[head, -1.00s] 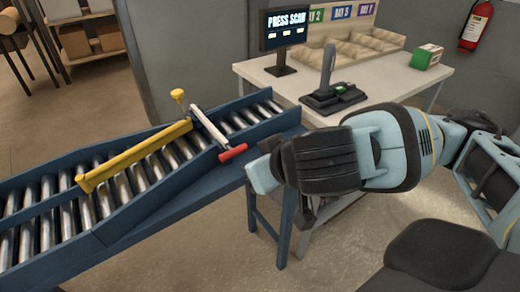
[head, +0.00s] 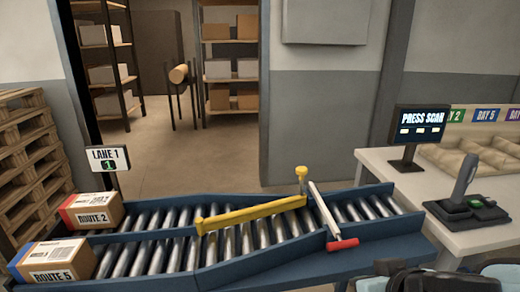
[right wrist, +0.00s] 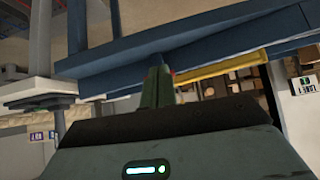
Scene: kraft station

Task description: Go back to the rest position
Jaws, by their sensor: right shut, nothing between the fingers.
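My right gripper shows in the right wrist view (right wrist: 158,88), with its fingers shut together and nothing between them. It is near the blue frame of the roller conveyor (right wrist: 200,50), which fills the upper part of that view. In the head view only a part of my right arm shows at the bottom right edge, and its gripper is not seen there. My left gripper is in neither view.
The roller conveyor (head: 225,277) carries a yellow bar (head: 250,214) and a red-handled white bar (head: 325,215). Boxes marked Route 2 (head: 92,217) and Route 5 (head: 52,277) sit at its left. A table (head: 400,178) holds a screen (head: 422,120) and scanner stand (head: 465,200).

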